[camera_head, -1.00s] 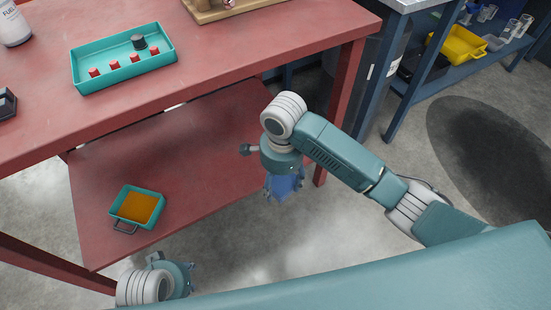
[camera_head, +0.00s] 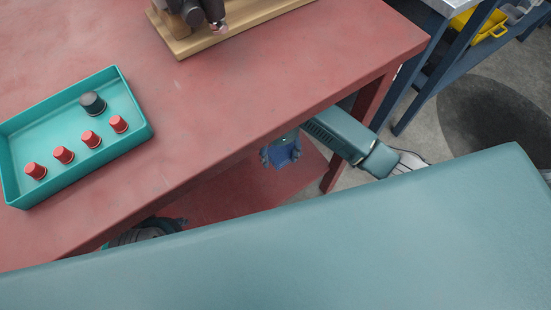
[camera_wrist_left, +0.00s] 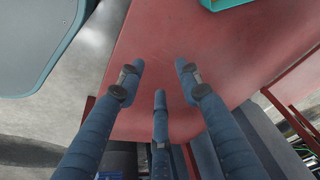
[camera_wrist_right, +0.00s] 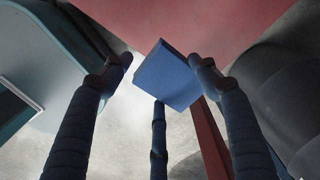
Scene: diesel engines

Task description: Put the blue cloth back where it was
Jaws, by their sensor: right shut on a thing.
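The blue cloth, a folded flat square, sits between the fingers of my right gripper in the right wrist view (camera_wrist_right: 168,80). In the head view the cloth (camera_head: 284,155) shows under the edge of the red table. My right gripper (camera_wrist_right: 160,62) is shut on it and holds it over the lower shelf's right part as seen from the head. My left gripper (camera_wrist_left: 160,66) is open and empty above the red shelf surface. In the head view its wrist is mostly hidden behind my own body and the tabletop.
On the red tabletop (camera_head: 210,120) stand a teal tray (camera_head: 60,112) with several red caps and a dark one, and a wooden stand (camera_head: 185,45). The red lower shelf (camera_head: 232,190) is partly hidden. A teal edge (camera_wrist_left: 228,3) shows in the left wrist view. A red leg (camera_head: 372,100) is close to my right arm.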

